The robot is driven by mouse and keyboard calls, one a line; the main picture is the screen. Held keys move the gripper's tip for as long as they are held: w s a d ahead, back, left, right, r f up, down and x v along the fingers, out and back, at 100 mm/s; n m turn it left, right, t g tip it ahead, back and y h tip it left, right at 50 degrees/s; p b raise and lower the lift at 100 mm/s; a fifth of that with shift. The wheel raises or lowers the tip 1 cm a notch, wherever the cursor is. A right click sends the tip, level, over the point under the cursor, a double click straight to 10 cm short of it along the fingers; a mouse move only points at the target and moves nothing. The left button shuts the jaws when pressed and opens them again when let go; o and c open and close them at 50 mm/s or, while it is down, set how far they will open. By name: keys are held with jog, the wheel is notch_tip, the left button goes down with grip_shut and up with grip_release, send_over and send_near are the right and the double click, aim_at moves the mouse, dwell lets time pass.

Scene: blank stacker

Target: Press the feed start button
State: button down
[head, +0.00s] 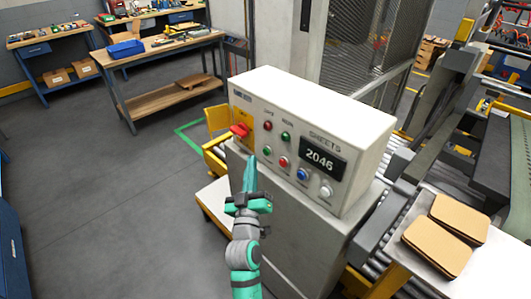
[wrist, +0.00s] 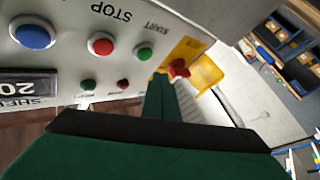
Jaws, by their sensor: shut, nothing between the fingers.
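The control box (head: 330,105) has a sloped panel of buttons. The green START button (wrist: 144,53) is labelled in the wrist view and also shows in the head view (head: 266,151). The red STOP button (wrist: 101,44) is beside it, with a blue button (wrist: 35,35) further along. My gripper (head: 251,160) is shut and empty, its fingertips just left of the green button in the head view. In the wrist view the fingertips (wrist: 160,78) lie just beside the green button, between it and the red switch. I cannot tell whether they touch the panel.
A red rotary switch (head: 240,131) on a yellow plate sits at the panel's left end. A display (head: 320,158) reads 2046. Small red and green lamps sit above the buttons. Brown sheets (head: 437,246) lie at right. The floor (head: 100,190) at left is clear.

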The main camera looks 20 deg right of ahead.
aim_at(267, 152)
jog(key=shift+w+d, duration=0.2)
jog(key=shift+d, duration=0.3)
jog(key=shift+w+d, duration=0.2)
jog(key=shift+d, duration=0.3)
jog(key=shift+d, duration=0.1)
dwell(1.3)
jog(key=shift+w+d, duration=0.1)
jog(key=shift+d, duration=0.2)
